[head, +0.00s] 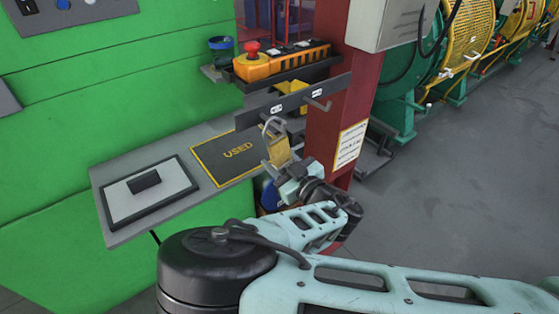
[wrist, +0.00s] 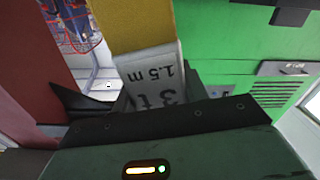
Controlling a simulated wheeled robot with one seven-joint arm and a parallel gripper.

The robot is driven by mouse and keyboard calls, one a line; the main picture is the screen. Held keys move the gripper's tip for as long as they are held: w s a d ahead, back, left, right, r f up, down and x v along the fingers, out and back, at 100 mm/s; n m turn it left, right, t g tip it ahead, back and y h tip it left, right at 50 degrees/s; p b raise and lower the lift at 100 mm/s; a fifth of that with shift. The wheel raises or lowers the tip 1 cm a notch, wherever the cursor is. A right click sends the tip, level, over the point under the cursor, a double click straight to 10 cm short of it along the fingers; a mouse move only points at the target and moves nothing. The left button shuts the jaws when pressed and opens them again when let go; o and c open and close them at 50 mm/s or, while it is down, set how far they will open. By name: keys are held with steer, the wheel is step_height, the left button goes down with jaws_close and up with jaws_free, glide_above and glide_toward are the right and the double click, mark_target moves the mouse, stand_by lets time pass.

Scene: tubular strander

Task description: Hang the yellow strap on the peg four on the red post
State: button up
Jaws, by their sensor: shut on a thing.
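The yellow strap (head: 279,151) is in my gripper (head: 284,168), upright, just below and in front of the dark peg rail (head: 338,88). In the wrist view the yellow strap (wrist: 130,25) runs down between the jaws, with a white tag reading "3 t" and "1.5 m". A grey loop shows at the strap's top in the head view; I cannot tell whether it touches the rail. The rail crosses the red post (head: 323,135) and has small white labels, too small to read. A bare peg (head: 319,104) sticks out at its right.
A grey shelf (head: 120,175) on the green cabinet (head: 110,90) holds a white tray with a black block and a dark "USED" mat (head: 236,150). An orange control box (head: 282,62) with a red button sits above the rail. Open floor (head: 450,170) lies right.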

stand_by(0.3)
steer(key=o, duration=1.3)
steer(key=shift+s+d, duration=0.25)
steer(key=shift+s, duration=0.05)
steer(key=p+v, duration=0.1)
steer(key=v, duration=1.5)
steer(key=shift+s+d+p, duration=0.15)
steer(key=shift+s+p, duration=0.15)
